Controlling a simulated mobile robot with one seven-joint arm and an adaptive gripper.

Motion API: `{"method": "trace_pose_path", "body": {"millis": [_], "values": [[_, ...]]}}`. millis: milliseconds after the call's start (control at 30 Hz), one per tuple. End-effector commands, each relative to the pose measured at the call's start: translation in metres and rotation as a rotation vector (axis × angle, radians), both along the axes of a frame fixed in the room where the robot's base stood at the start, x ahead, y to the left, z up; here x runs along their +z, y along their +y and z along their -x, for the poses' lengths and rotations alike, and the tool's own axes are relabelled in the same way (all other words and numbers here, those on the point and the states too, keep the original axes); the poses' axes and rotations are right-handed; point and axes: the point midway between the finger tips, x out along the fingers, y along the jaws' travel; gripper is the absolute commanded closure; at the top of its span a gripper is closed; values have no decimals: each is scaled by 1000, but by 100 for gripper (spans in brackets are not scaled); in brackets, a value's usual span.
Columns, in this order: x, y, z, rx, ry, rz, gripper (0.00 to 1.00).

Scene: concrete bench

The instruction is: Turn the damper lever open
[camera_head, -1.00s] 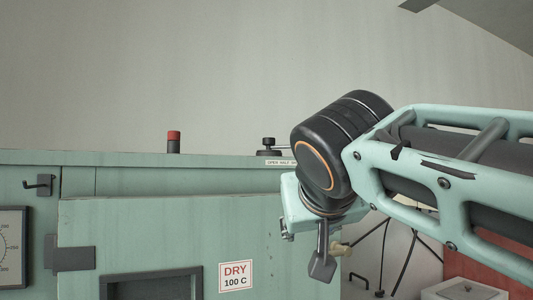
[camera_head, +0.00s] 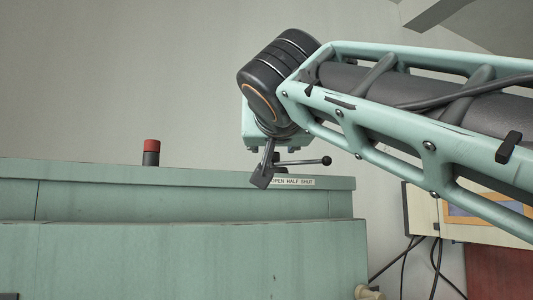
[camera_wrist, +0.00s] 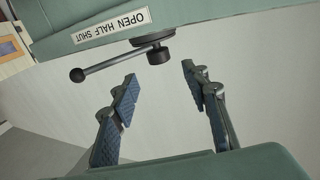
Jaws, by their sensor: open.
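The damper lever (camera_head: 303,162) is a dark rod with a ball knob on top of the green cabinet. In the head view it points right. In the wrist view the lever (camera_wrist: 112,63) points left, toward the SHUT end of the label, from a round base with a short dark cylinder. The label (camera_head: 293,182) reads OPEN HALF SHUT; it appears upside down in the wrist view (camera_wrist: 124,24). My gripper (camera_wrist: 159,76) is open and empty, its two fingers apart just short of the cylinder. In the head view, my gripper (camera_head: 264,172) partly hides the lever's base.
The green cabinet (camera_head: 190,255) fills the lower left. A red-capped dark post (camera_head: 151,152) stands on its top, left of my gripper. A pale box with a screen (camera_head: 470,212) hangs at the right, with black cables (camera_head: 435,265) below. The wall above the cabinet is clear.

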Motion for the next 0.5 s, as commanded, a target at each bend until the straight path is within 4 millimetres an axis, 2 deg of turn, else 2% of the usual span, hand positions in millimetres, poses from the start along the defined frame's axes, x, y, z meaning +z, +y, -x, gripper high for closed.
{"method": "trace_pose_path", "body": {"millis": [200, 400, 500], "values": [[3, 2, -43, 0, 4, 3, 58], [2, 1, -71, 0, 4, 2, 58], [1, 1, -79, 0, 3, 3, 58]]}}
